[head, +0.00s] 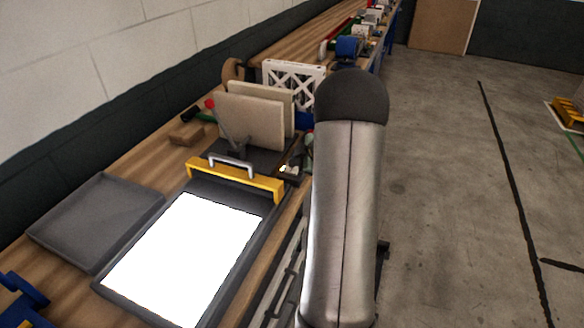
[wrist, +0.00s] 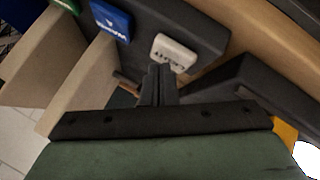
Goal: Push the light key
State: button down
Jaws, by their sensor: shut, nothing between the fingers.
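The light key is a small white key (wrist: 175,52) with dark, blurred lettering, on a dark base (wrist: 205,30) in the wrist view. My gripper (wrist: 159,70) is shut and empty. Its fingertips overlap the lower left edge of the white key in this view; I cannot tell whether they touch it. In the head view a small white piece (head: 288,169) shows beside the base, and my arm hides most of the gripper. The light panel (head: 185,255) glows bright white.
A blue key (wrist: 112,17) and a green key sit left of the white one. Two beige boxed filters (head: 248,122) stand on the base near a red-knobbed lever (head: 211,104). A yellow bar (head: 232,178) crosses the panel's back. A grey tray (head: 95,220) lies left.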

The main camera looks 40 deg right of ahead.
aim_at(295, 169)
jog(key=shift+f, duration=0.35)
dwell(0.3)
jog(key=shift+r, duration=0.15)
jog(key=shift+r+p, duration=0.65)
jog(key=shift+p, duration=0.3)
notch_tip(295, 169, up, 6)
jog(key=p, duration=0.6)
jog(key=shift+w, duration=0.1)
